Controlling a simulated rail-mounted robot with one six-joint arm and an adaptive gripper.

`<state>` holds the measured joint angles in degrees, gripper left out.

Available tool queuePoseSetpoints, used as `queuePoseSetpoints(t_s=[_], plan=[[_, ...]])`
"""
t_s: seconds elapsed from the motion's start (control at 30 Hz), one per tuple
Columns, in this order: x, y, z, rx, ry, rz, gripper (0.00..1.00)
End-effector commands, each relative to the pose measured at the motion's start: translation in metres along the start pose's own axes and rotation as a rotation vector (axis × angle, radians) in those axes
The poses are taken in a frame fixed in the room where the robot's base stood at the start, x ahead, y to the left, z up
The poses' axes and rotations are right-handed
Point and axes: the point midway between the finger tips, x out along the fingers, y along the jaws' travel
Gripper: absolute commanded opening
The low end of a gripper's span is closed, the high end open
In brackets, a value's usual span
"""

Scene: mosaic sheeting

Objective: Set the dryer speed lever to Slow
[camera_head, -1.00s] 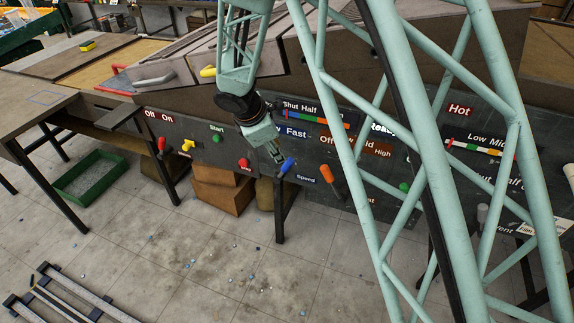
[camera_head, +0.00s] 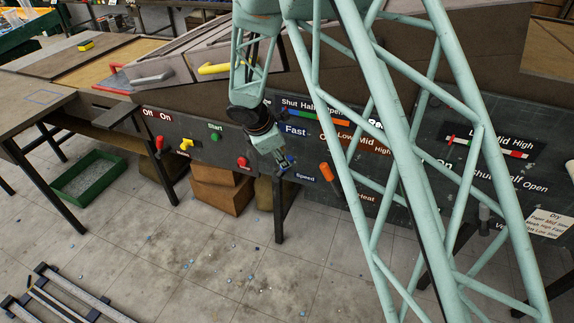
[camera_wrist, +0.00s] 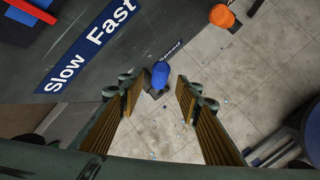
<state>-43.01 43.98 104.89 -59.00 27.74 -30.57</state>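The dryer speed lever has a blue knob (camera_wrist: 160,74). In the wrist view it sits between and just beyond the tips of my open gripper (camera_wrist: 157,85). No contact with either finger shows. The blue label strip with "Slow" and "Fast" (camera_wrist: 85,45) lies to the left of the knob there, and a "Speed" label (camera_wrist: 171,53) is beside it. In the head view my gripper (camera_head: 286,164) is at the blue knob and hides most of it. The Fast label (camera_head: 296,130) is above it, and the Slow end is hidden behind my arm.
An orange lever (camera_head: 326,172) stands right of the gripper and shows in the wrist view's upper right (camera_wrist: 222,15). A red button (camera_head: 243,162), green button (camera_head: 216,137) and yellow lever (camera_head: 186,145) sit left on the dark panel (camera_head: 215,155). Floor is open below.

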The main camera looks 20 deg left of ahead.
Motion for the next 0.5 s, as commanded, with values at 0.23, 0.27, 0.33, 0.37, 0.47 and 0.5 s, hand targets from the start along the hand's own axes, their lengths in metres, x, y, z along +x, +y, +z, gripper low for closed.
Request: queuePoseSetpoints(t_s=[0.23, 0.27, 0.33, 0.37, 0.47, 0.5], plan=[[0.034, -0.001, -0.001, -0.001, 0.001, -0.001, 0.31], [0.038, -0.001, -0.001, -0.002, 0.001, 0.0, 0.31], [0.046, -0.001, -0.001, -0.001, 0.001, -0.001, 0.31], [0.049, -0.001, -0.001, 0.0, 0.0, -0.001, 0.31], [0.057, 0.0, 0.0, 0.001, 0.0, 0.0, 0.31], [0.06, 0.0, 0.0, 0.001, 0.0, 0.0, 0.31]])
